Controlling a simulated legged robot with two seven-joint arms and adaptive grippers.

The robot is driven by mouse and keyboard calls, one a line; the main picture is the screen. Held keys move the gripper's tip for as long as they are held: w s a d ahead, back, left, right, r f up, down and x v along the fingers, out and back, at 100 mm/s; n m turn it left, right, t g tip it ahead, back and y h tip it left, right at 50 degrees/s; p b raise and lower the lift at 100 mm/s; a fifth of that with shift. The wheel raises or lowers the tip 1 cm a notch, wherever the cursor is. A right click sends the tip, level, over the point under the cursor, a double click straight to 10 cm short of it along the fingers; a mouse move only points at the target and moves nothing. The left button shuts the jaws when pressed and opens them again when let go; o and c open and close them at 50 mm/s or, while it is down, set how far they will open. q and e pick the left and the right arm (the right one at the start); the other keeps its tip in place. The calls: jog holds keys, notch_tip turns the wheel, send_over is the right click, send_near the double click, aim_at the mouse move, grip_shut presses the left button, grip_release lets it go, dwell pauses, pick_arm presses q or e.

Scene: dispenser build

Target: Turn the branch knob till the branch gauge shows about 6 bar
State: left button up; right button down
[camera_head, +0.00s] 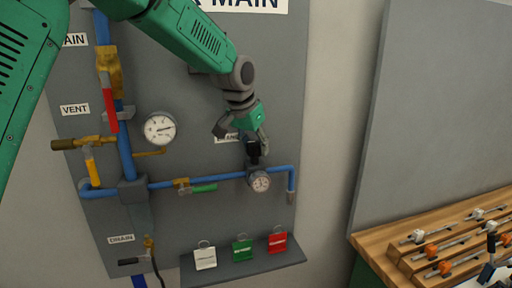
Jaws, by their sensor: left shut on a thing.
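The branch knob (253,153) is a small black part on top of the branch regulator on the blue pipe. My left gripper (251,142) reaches down from above and is shut on the knob. The branch gauge (260,182) is a small white dial just below the knob; its needle is too small to read. A label (228,138) beside the gripper is partly hidden by it. My right gripper is not in view.
A larger gauge (160,128) sits up left. A red-handled valve (109,105), a yellow-handled valve (92,168) and a green-handled valve (203,188) are on the pipes. A shelf (244,266) below holds three coloured tags.

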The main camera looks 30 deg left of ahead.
pick_arm(q)
jog(key=shift+w+r+m+h, duration=0.15)
jog(key=shift+m+h, duration=0.1)
jog(key=shift+m, duration=0.35)
jog(key=shift+r+m+h, duration=0.15)
jog(key=shift+m+h, duration=0.1)
jog(key=shift+m, duration=0.65)
jog(key=o, duration=1.1)
jog(key=shift+o, duration=0.2)
jog(key=shift+f, duration=0.1)
jog(key=shift+a, duration=0.1)
